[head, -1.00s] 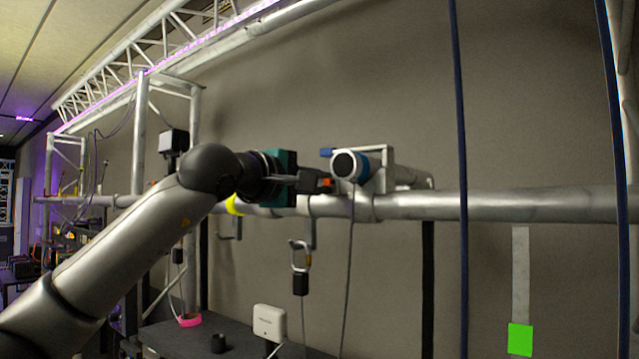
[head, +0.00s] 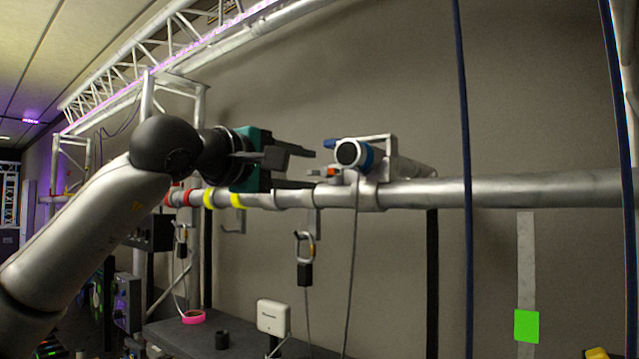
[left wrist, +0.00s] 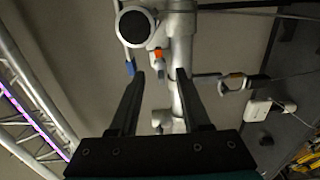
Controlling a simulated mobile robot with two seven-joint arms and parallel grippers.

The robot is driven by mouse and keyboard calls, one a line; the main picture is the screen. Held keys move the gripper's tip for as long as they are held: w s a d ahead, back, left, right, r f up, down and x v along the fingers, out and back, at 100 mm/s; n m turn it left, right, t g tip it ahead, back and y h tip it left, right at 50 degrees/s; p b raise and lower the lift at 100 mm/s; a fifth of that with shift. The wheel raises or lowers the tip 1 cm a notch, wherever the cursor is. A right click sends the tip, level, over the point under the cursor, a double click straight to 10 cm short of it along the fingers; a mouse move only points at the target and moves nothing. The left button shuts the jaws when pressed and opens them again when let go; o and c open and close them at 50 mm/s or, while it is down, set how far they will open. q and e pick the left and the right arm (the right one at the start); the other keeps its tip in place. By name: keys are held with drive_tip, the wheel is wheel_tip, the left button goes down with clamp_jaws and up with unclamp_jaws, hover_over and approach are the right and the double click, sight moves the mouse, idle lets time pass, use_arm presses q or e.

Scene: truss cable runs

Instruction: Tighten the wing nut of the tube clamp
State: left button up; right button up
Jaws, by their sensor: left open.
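The tube clamp (head: 368,190) sits around the horizontal silver pipe, below a bracket with a grey cylindrical device (head: 356,154) that has a blue ring. A small orange part (head: 332,172), which looks like the wing nut, is at the clamp's left side; it also shows in the left wrist view (left wrist: 158,53). My left gripper (head: 311,168) is open and empty, left of the orange part, its fingers one above the other. In the left wrist view the left gripper (left wrist: 160,74) has the orange part just beyond and between its fingertips. My right gripper is not in view.
The silver pipe (head: 520,190) runs across, with yellow and red bands on its left part. A carabiner (head: 304,245) hangs below it. A blue cable (head: 463,150) hangs at right. A white box (head: 272,317) stands on the dark table (head: 180,338). The wall behind is bare.

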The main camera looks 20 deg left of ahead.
use_arm(q)
drive_tip(key=b+v, duration=0.2)
drive_tip(key=v, duration=0.7)
drive_tip(key=shift+s, duration=0.15)
